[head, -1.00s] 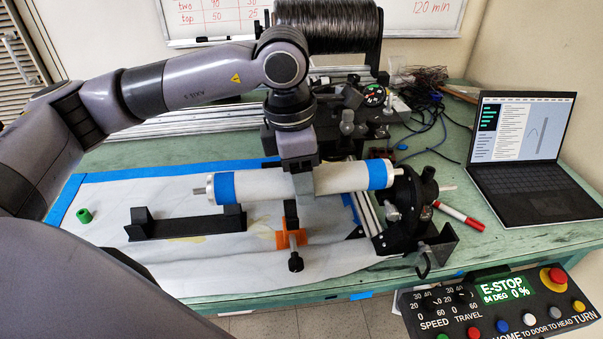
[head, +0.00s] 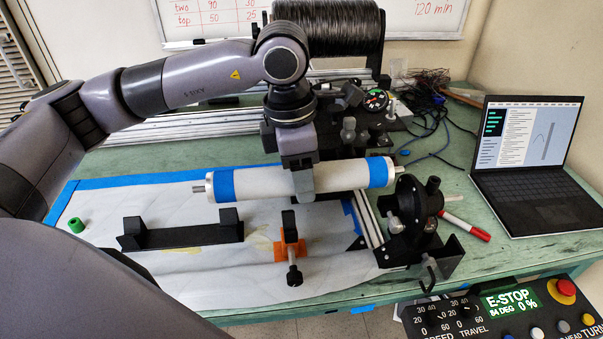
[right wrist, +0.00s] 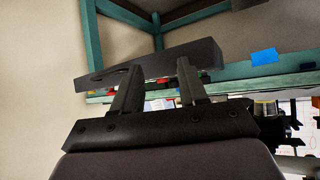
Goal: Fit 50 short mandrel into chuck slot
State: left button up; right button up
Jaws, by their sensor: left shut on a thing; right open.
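The mandrel is a white tube (head: 262,183) with blue tape bands near both ends and a metal stub at its left end. My left gripper (head: 303,180) is shut on it near its middle and holds it roughly level above the bench. The black chuck (head: 412,208) stands at the bench's right front. The mandrel's right end is just up and left of the chuck and looks apart from it; the exact gap in depth is unclear. The chuck slot itself is hard to make out. My right gripper (right wrist: 157,88) is open in the right wrist view, with nothing seen held.
A black cradle (head: 185,236) and an orange clamp (head: 290,248) sit on the white sheet below the mandrel. A green ring (head: 76,225) lies at left. A red marker (head: 467,227) and laptop (head: 530,165) are at right. A control box (head: 500,310) is in front.

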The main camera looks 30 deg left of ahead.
pick_arm(q)
jog(key=shift+f+b, duration=2.5)
jog(key=shift+f, duration=0.35)
jog(key=shift+b, duration=0.65)
jog(key=shift+f+b, duration=1.6)
jog(key=o, duration=1.4)
jog(key=shift+o, duration=0.2)
jog(key=r, duration=0.7)
jog(key=shift+s+a+r, duration=0.1)
jog(key=shift+s+a, duration=0.15)
jog(key=shift+a, duration=0.1)
